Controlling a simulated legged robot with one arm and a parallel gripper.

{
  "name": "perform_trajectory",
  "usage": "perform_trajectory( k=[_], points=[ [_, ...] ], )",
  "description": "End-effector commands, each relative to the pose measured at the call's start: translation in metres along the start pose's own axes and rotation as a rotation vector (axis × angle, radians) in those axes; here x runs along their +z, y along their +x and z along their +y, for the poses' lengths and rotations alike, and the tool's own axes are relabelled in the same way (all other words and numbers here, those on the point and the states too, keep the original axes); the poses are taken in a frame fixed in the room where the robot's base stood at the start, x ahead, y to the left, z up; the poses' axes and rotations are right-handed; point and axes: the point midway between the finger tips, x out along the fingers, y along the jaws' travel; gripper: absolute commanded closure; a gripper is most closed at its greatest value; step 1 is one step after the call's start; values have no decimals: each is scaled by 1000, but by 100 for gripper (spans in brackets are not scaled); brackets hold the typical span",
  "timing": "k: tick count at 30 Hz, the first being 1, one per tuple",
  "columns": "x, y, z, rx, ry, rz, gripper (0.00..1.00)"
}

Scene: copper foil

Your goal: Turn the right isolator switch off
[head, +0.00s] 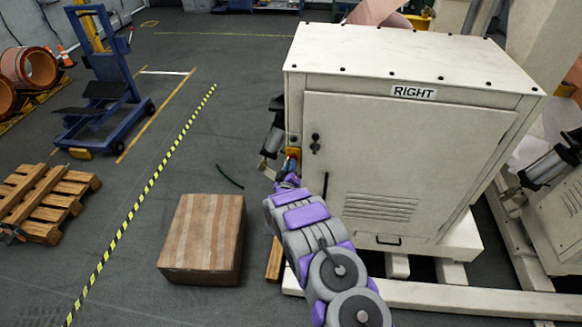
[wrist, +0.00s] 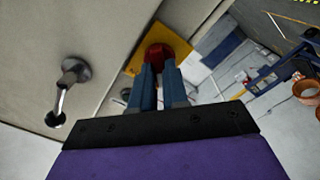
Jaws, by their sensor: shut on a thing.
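The beige cabinet (head: 400,160) labelled RIGHT (head: 413,92) stands at the centre right in the head view. The isolator switch is a red knob (wrist: 162,52) on a yellow plate (wrist: 140,62) on the cabinet's side in the wrist view. In the head view a bit of its yellow-orange plate (head: 293,152) shows at the cabinet's left edge. My gripper (wrist: 158,70) has its two blue fingers shut on the red knob, one on each side. In the head view my gripper (head: 290,168) is small and partly hidden. The knob's exact angle is hard to tell.
A door handle (head: 315,143) sticks out near the switch; it also shows in the wrist view (wrist: 70,85). A cardboard box (head: 205,235) is on the floor left of my arm. A wooden pallet (head: 45,203) and blue lift (head: 105,95) stand farther left.

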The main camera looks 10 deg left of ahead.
Motion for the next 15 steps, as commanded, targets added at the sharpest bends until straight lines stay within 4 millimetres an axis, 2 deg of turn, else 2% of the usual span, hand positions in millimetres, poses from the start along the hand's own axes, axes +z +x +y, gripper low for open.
perform_trajectory(
  k=[3, 4, 11, 15],
  points=[
    [-3, -1, -2, -5, -1, 6, 100],
    [-3, -1, -2, -5, -2, 6, 84],
    [-2, -1, -1, -3, 0, 4, 62],
    [-1, -1, 0, -2, 1, 3, 61]
  ],
)
